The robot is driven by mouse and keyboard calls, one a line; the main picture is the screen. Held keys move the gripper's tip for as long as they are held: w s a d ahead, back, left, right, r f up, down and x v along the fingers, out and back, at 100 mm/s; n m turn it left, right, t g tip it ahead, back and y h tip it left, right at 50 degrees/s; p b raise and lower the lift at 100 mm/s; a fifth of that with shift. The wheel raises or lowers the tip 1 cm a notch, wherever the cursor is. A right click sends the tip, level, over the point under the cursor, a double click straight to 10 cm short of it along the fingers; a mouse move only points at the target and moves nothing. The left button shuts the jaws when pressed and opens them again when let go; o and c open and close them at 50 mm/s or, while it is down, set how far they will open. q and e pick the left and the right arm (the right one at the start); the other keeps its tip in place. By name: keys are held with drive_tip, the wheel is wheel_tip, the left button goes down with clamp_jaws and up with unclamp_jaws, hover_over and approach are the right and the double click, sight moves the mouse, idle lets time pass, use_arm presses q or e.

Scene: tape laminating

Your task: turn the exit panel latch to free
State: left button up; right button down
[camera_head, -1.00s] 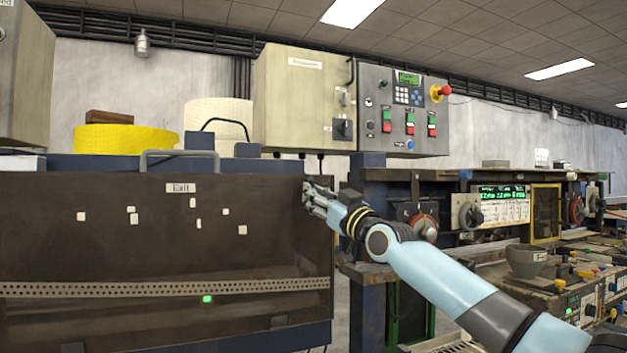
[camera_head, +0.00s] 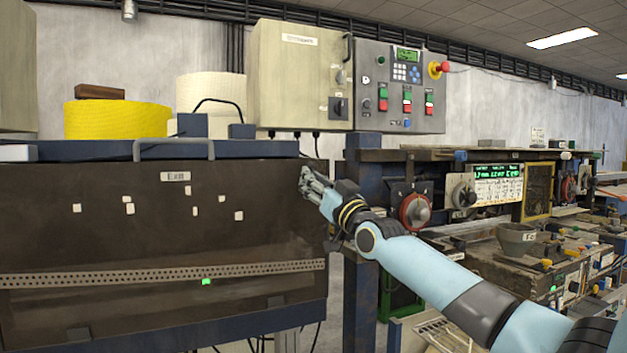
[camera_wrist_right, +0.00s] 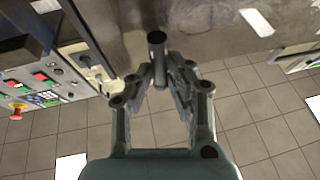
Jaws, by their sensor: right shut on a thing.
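The exit panel (camera_head: 110,230) is a dark, see-through sheet with a white "Exit" label (camera_head: 175,176) near its top edge. My right gripper (camera_head: 308,178) is at the panel's upper right corner. In the right wrist view my right gripper (camera_wrist_right: 161,78) has its fingers closed in on a short dark cylindrical piece, which looks like the exit panel latch (camera_wrist_right: 157,44). In the head view the fingers hide the latch, and I cannot tell its turn angle. My left gripper is not in view.
A beige cabinet and a control box (camera_head: 400,85) with a red stop button (camera_head: 437,69) stand behind the panel. A grey handle (camera_head: 174,149) rises at the panel's top. Machinery with a red-ringed knob (camera_head: 416,211) stands to the right, near my forearm.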

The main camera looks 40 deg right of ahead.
drive_tip(key=c, duration=1.3)
unclamp_jaws()
drive_tip(key=v, duration=1.2)
drive_tip(key=shift+d, duration=0.1)
